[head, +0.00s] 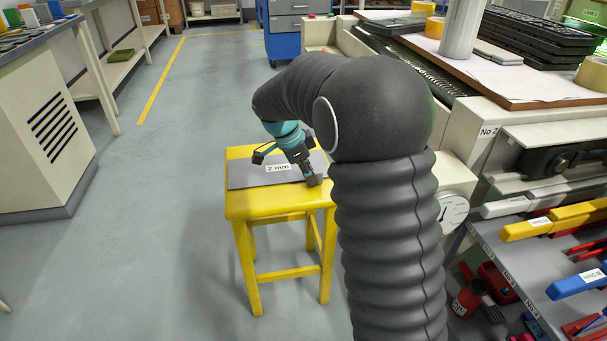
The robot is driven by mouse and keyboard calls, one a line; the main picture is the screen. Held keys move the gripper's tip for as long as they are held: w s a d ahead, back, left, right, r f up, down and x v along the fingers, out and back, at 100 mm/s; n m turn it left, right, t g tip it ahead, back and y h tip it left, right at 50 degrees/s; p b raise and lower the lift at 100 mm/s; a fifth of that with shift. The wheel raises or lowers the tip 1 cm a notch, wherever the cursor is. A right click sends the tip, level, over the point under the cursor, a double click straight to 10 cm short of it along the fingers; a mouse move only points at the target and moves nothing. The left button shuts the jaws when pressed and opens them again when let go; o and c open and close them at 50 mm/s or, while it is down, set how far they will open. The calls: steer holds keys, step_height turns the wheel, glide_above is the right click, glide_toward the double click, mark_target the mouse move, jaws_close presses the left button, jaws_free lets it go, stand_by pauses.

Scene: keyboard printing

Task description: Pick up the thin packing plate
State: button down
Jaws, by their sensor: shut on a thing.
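A thin grey plate (246,176) lies flat on top of a yellow stool (262,204) in the middle of the head view. It bears a white label that reads "2 mm". My gripper (312,181) reaches down to the plate's right part, near the front right of the stool top. Its fingers are shut on the plate at that edge. My arm's dark ribbed sleeve hides the right side of the stool and part of the plate's right end. The plate looks level, and I see no clear gap between it and the stool.
A machine with a wooden top (520,92) stands close on the right, with a round dial (452,210). Below it a grey shelf (530,285) holds coloured tools. A beige cabinet (45,150) is at left. Grey floor is clear left of the stool.

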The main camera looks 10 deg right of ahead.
steer(key=shift+r, duration=0.45)
steer(key=r, duration=0.3)
steer(key=shift+s+d+r, duration=0.2)
steer(key=shift+d, duration=0.15)
steer(key=s+d+r, duration=0.6)
steer(key=d, duration=0.3)
steer(key=shift+r, duration=0.2)
